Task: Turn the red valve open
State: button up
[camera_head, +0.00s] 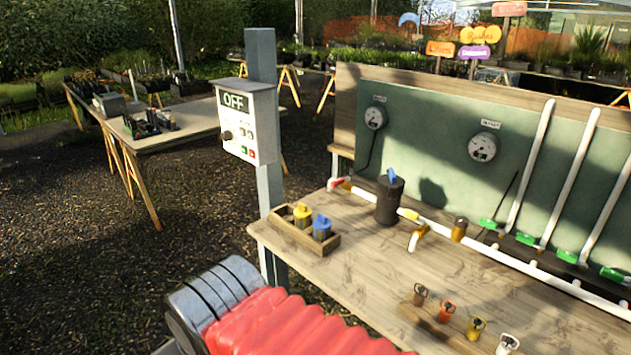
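A small red piece (337,183), which looks like the red valve's handle, sits at the left end of the white pipe (435,226) along the back of the wooden bench (390,290). It is small, and I cannot tell how its handle is turned. A dark cylinder with a blue top (390,198) stands just right of it. My red ribbed arm cover (290,325) shows at the bottom, left of the bench's front. My gripper is not in view.
A grey control box (248,122) reading OFF stands on a post at the bench's left. A wooden tray (282,231) holds yellow- and blue-topped pieces. Green valves (525,239), gauges (375,117) and upright pipes line the back. Several small fittings (446,308) stand in front.

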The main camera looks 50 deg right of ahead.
aim_at(338, 181)
jog(key=u, duration=0.5)
jog(key=i, duration=1.5)
jog(key=z, duration=2.6)
